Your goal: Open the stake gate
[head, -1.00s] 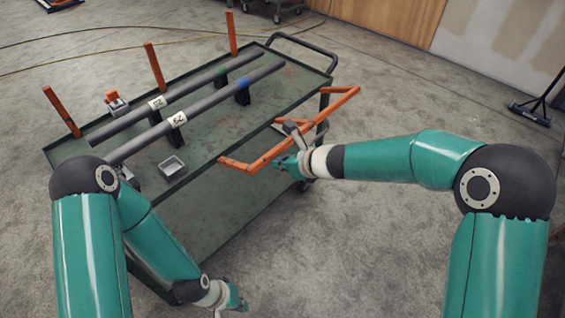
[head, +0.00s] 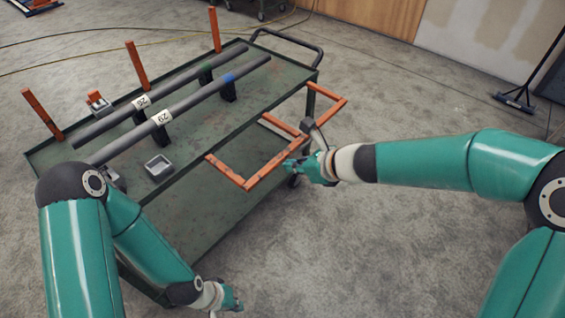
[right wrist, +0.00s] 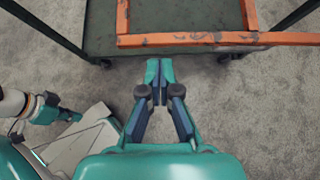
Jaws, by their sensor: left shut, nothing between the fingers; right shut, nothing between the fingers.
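The stake gate (head: 268,167) is an orange frame on the cart's near long side. It sticks outward from the edge, tilted down over the floor. My right gripper (head: 287,169) is shut and empty beside the gate's outer bar. In the right wrist view, the gate's bar (right wrist: 200,39) crosses just beyond the shut fingertips (right wrist: 153,65); I cannot tell whether they touch. My left gripper (head: 238,303) is low at the bottom of the head view, in front of the cart, shut and apart from the gate.
The green cart (head: 200,190) carries two grey pipes, the near one labelled 29 (head: 185,105) and the far one 26 (head: 180,88). A small grey tray (head: 159,168) lies on top. Orange stakes (head: 137,65) stand along the far side.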

